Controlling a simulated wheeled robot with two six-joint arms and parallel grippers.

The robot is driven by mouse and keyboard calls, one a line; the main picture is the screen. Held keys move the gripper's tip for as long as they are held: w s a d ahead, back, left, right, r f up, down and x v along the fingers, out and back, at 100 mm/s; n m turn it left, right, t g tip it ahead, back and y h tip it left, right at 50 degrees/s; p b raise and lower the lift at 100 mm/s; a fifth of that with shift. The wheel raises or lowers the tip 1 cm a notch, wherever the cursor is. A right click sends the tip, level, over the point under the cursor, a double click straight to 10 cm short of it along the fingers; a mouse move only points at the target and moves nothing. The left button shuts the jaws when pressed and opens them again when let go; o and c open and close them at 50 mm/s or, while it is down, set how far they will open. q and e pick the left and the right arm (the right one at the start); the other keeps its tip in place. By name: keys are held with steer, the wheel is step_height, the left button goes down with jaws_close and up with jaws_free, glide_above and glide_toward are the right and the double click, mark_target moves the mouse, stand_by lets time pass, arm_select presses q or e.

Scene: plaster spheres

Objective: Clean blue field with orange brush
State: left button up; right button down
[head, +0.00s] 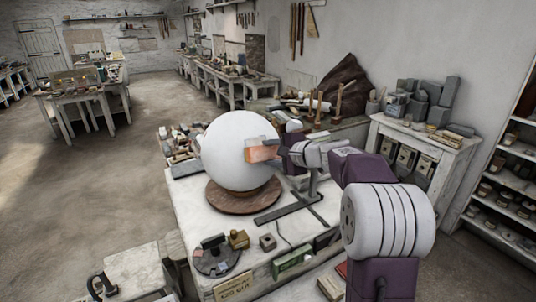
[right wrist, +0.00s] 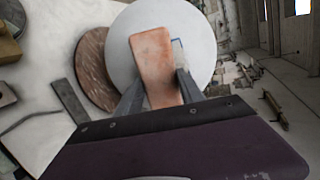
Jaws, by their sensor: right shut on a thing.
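A large white plaster sphere (head: 230,150) sits on a round brown base (head: 243,198) on the white worktable. My right gripper (head: 281,150) is shut on the orange brush (head: 263,154), which is at the right side of the sphere. In the right wrist view the brush (right wrist: 153,58) lies between the two fingers (right wrist: 160,94) and overlaps the sphere (right wrist: 196,38). A small edge of the blue field (right wrist: 177,46) shows beside the brush; the brush hides the rest. I cannot tell whether the brush touches the surface. My left gripper is not in view.
A dark metal stand (head: 311,183) is on the table right of the sphere. A round dark plate with a handle (head: 215,258), a small brass block (head: 239,239) and a green box (head: 292,262) lie along the front. A cluttered crate (head: 178,148) is behind left. The left floor is open.

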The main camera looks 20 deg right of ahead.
steer(key=shift+w+d+f, duration=0.1)
steer(key=shift+w+d, duration=0.05)
steer(key=shift+d, duration=0.55)
steer(key=shift+w+d+f, duration=0.1)
steer(key=shift+w+d, duration=0.05)
steer(key=shift+d, duration=0.5)
steer(key=shift+w+d+f, duration=0.1)
steer(key=shift+d, duration=0.15)
steer(key=shift+s+a+b, duration=0.25)
steer(key=shift+a+b, duration=0.1)
steer(key=shift+a, duration=0.45)
steer(key=shift+s+a+r, duration=0.1)
steer(key=shift+a+r, duration=0.15)
steer(key=shift+a, duration=0.15)
